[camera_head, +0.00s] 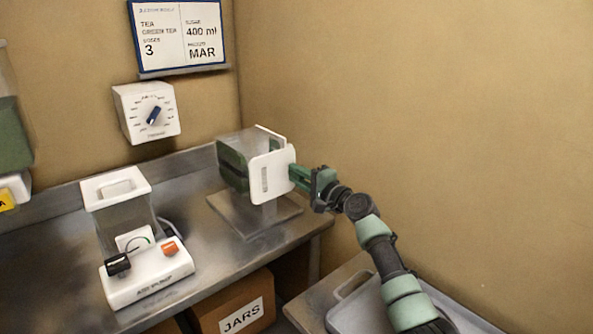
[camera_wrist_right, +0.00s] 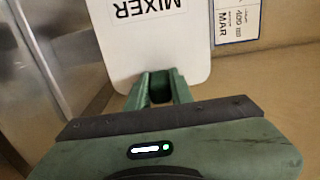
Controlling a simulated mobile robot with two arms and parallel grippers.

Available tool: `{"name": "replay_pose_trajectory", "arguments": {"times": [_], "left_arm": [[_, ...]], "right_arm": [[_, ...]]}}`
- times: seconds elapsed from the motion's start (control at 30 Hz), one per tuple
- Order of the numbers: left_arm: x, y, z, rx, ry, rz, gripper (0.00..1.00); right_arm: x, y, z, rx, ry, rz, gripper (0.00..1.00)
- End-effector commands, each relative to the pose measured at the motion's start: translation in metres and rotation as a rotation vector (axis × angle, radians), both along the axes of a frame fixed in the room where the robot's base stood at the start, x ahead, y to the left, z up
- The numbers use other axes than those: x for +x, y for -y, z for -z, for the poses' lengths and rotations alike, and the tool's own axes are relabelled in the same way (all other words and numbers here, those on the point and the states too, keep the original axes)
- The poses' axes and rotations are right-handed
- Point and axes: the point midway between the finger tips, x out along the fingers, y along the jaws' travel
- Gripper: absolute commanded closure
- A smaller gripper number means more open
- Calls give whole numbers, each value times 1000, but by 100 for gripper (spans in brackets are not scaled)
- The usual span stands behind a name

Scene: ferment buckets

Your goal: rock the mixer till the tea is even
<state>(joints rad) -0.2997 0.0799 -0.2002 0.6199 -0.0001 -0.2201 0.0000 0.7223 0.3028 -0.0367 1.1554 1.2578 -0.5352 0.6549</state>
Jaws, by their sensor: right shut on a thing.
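The mixer is a clear box (camera_head: 231,165) with dark green contents and a white end plate (camera_head: 270,177), tilted on a metal stand (camera_head: 255,216) at the back right of the bench. The plate's label "MIXER" shows upside down in the right wrist view (camera_wrist_right: 145,40). My right gripper (camera_head: 297,175) reaches in from the right and is shut at the right edge of the white plate; its green fingers also show in the right wrist view (camera_wrist_right: 158,82). I cannot tell how even the tea is. My left gripper is not in view.
A white device with a clear container (camera_head: 125,215) and knobs stands on the steel bench (camera_head: 50,265). A dial box (camera_head: 148,112) and a recipe sign (camera_head: 178,35) hang on the wall. A "JARS" box (camera_head: 232,305) sits below. A grey tray (camera_head: 365,310) is at lower right.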

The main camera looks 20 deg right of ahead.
Motion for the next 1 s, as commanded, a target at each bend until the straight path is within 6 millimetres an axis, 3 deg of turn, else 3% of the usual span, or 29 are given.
{"name": "replay_pose_trajectory", "arguments": {"times": [0.4, 0.97, 1.0], "left_arm": [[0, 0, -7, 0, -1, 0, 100], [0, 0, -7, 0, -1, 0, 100], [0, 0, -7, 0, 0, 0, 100]], "right_arm": [[0, 1, 12, 195, -71, 4, 100], [-1, 1, 14, 222, -82, 4, 100], [-1, 1, 14, 222, -82, 4, 75]]}}
